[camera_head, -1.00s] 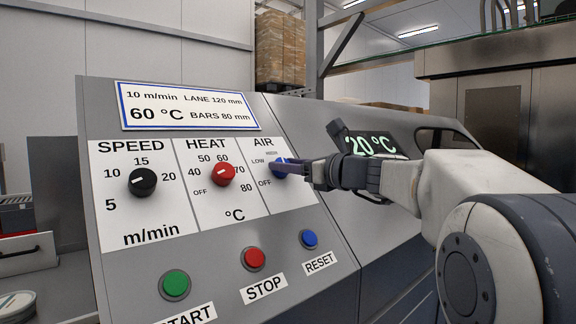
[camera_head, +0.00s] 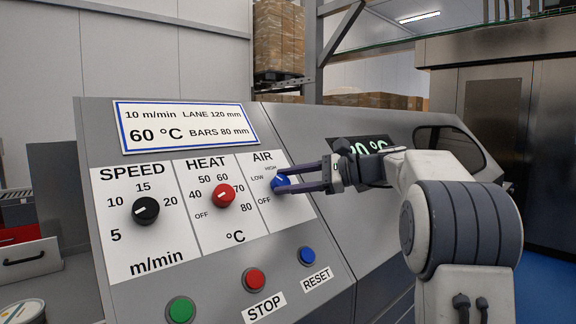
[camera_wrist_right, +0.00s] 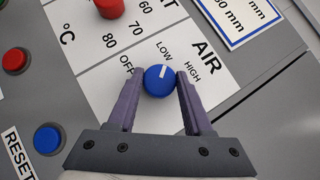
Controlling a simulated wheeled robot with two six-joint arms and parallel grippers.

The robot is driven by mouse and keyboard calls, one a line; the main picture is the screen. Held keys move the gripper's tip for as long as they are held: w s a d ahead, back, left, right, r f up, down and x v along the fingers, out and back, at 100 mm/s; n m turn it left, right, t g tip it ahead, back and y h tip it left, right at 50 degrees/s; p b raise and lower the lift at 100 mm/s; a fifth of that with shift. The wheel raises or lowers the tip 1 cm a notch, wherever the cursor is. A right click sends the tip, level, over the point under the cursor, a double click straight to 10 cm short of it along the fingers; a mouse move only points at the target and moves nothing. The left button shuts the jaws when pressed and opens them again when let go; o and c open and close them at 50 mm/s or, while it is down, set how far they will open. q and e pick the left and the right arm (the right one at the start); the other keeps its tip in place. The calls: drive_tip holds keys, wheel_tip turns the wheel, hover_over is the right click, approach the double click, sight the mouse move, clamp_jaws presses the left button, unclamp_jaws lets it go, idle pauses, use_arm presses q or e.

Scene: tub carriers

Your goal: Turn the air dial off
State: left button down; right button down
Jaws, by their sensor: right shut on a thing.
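The blue AIR dial (camera_head: 280,183) is on the sloped control panel, right of the red HEAT dial. It also shows in the right wrist view (camera_wrist_right: 158,81), where its white mark points up and slightly right, close to LOW and on the side toward HIGH. The OFF label is at its left there. My right gripper (camera_head: 284,182) reaches in from the right and is shut on the dial, with one purple finger on each side. It also shows in the right wrist view (camera_wrist_right: 157,76). My left gripper is not in view.
The red HEAT dial (camera_head: 223,195) and black SPEED dial (camera_head: 145,210) stand to the left. Below are the green START (camera_head: 181,310), red STOP (camera_head: 254,279) and blue RESET (camera_head: 307,256) buttons. A sign (camera_head: 186,126) is above the dials.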

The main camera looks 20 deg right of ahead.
drive_tip(key=n+g+h+p, duration=0.1)
drive_tip(key=n+g+p, duration=0.1)
drive_tip(key=p, duration=0.3)
drive_tip(key=n+g+h+p, duration=0.1)
drive_tip(key=n+g+p, duration=0.1)
drive_tip(key=n+p, duration=0.3)
drive_tip(key=r+n+g+h+p, duration=0.1)
drive_tip(key=n+g+p, duration=0.2)
drive_tip(key=p, duration=0.3)
drive_tip(key=shift+w+r+n, duration=0.1)
drive_tip(key=shift+w+n, duration=0.15)
drive_tip(key=shift+n, duration=0.15)
drive_tip(key=shift+n+g+h+p, duration=0.5)
drive_tip(key=shift+n+h+p, duration=0.3)
drive_tip(key=shift+n+p, duration=0.3)
drive_tip(key=shift+a+f+n+p, duration=0.1)
drive_tip(key=shift+f+n+p, duration=0.15)
drive_tip(key=shift+p, duration=0.2)
drive_tip(key=shift+c, duration=1.5)
unclamp_jaws()
